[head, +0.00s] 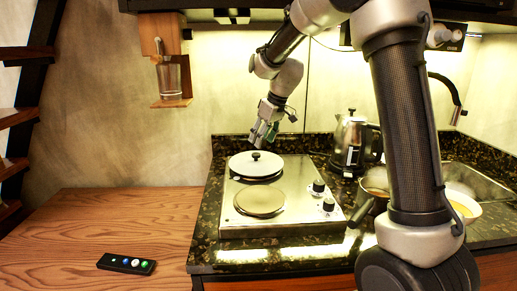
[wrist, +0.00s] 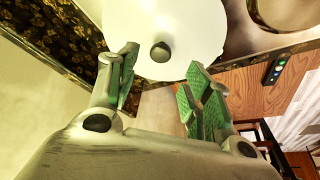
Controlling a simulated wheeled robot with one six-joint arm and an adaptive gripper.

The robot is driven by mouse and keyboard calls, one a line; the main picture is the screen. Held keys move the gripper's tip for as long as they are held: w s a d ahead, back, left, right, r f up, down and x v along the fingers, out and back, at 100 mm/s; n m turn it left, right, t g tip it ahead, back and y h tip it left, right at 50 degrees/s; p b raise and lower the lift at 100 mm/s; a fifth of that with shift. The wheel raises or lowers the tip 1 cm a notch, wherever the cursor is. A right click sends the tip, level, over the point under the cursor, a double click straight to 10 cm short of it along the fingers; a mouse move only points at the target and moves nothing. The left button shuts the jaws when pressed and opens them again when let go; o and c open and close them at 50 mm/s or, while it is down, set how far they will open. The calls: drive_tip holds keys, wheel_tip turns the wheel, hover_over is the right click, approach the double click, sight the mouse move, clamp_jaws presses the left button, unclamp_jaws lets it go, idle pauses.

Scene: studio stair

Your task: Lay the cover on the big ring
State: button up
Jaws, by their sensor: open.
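The cover (head: 250,166) is a white round lid with a dark knob. It lies over the rear ring of the steel hotplate (head: 280,225), with a dark edge of that ring showing beneath it. The front ring (head: 260,202) is bare. My gripper (head: 264,135) is above and just behind the cover, open and empty. In the wrist view the green-padded fingers of my gripper (wrist: 162,85) stand apart, with the cover (wrist: 195,25) and its knob (wrist: 160,52) beyond the gap between them. The knob is not between the pads. The cover hides most of the rear ring.
A kettle (head: 350,140) stands right of the hotplate. A pan (head: 374,183) and a light bowl (head: 462,206) sit by the sink, partly behind my arm. A remote (head: 126,264) lies on the otherwise clear wooden top (head: 120,220). A glass (head: 169,80) hangs in a wall holder.

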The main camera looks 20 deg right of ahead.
drive_tip(key=v, duration=0.5)
drive_tip(key=shift+s+r, duration=0.1)
drive_tip(key=shift+r, duration=0.1)
drive_tip(key=s+d+m, duration=0.2)
drive_tip(key=s+d, duration=0.2)
drive_tip(key=s, duration=0.8)
drive_tip(key=s+d+m+h, duration=0.1)
drive_tip(key=s+d, duration=0.3)
drive_tip(key=s, duration=0.8)
drive_tip(key=s+d+m+h, duration=0.1)
drive_tip(key=s+d+m, duration=0.2)
drive_tip(key=s, duration=0.9)
drive_tip(key=shift+d+r+m+t, duration=0.3)
drive_tip(key=shift+d+r+m, duration=0.1)
drive_tip(key=shift+d, duration=0.15)
